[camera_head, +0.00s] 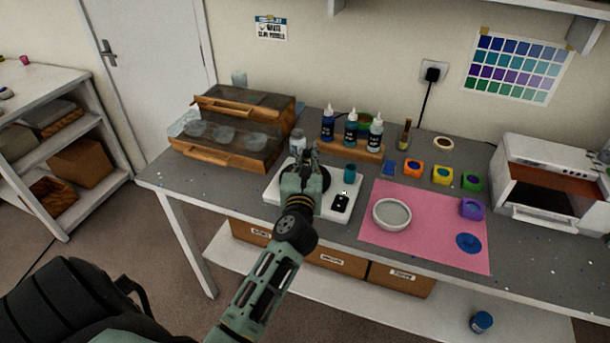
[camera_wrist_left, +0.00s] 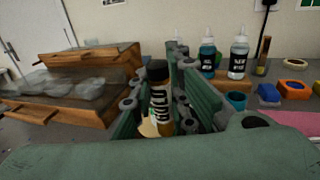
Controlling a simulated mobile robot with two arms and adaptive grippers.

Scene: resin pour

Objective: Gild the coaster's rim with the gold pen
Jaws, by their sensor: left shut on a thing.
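My left gripper (camera_head: 309,156) is above the back of the white scale (camera_head: 271,193). In the left wrist view, its green fingers (camera_wrist_left: 172,112) are closed around a black-capped bottle (camera_wrist_left: 158,98) with a dark label and gold-brown lower part. The fingers hide part of it. A slim upright gold-brown item (camera_head: 405,133) stands at the back of the table, also in the left wrist view (camera_wrist_left: 262,56); I cannot tell if it is the gold pen. A blue round disc (camera_head: 468,243), like a coaster, lies flat on the pink mat (camera_head: 420,257). My right gripper is out of view.
A round whitish dish (camera_head: 392,214) sits on the mat's left. A teal cup (camera_head: 350,171) stands on the scale. Dropper bottles stand in a wooden rack (camera_head: 354,148). Several coloured pots line the mat's back.

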